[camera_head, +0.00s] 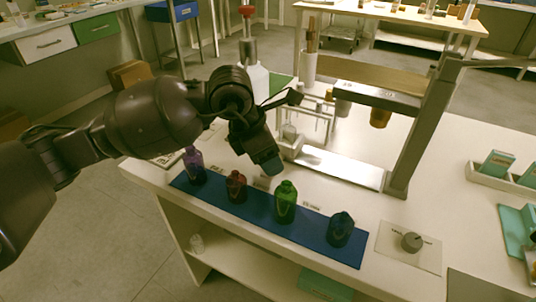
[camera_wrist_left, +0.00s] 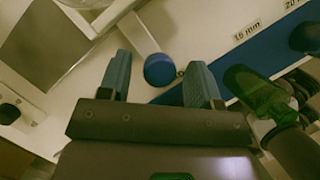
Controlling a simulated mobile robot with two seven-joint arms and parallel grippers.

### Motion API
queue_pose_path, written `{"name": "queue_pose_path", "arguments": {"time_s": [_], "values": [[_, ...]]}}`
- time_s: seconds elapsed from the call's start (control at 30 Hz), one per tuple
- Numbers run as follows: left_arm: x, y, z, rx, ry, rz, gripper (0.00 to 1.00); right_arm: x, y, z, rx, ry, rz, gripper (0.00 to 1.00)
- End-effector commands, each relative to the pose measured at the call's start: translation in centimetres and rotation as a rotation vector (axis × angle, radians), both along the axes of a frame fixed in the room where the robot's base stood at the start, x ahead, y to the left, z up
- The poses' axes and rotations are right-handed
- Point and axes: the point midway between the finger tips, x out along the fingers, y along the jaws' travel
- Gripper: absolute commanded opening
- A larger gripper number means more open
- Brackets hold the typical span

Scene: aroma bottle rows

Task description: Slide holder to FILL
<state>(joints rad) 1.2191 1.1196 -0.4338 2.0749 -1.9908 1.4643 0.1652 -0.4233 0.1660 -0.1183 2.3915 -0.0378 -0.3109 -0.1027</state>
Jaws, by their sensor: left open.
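A pale holder block (camera_head: 291,147) with a small clear glass in it sits at the left end of a silver rail plate (camera_head: 342,168). My left gripper (camera_head: 268,165) points down just in front of the holder, above the table near the blue mat. In the left wrist view, my left gripper (camera_wrist_left: 160,82) is open, and a round blue knob (camera_wrist_left: 159,70) at the end of a pale bar lies between its fingers, with gaps on both sides. I cannot tell how far the knob is below the fingertips. The FILL mark cannot be made out. My right gripper is not in view.
A grey post (camera_head: 418,140) with an overhead arm stands over the rail.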

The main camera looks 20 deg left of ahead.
Motion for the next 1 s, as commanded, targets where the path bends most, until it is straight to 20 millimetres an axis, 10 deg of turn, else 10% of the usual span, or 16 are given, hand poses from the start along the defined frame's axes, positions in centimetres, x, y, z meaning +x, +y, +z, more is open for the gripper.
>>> {"name": "queue_pose_path", "arguments": {"time_s": [0.4,0.67,1.0], "values": [[0.0,0.0,0.0,0.001,0.001,0.0,0.0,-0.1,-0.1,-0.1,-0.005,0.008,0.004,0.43],[0.1,1.5,0.1,0.003,-0.001,0.003,0.0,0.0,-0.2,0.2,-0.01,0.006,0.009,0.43],[0.3,8.9,0.2,0.005,0.001,0.007,0.0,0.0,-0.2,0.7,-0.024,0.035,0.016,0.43]]}}
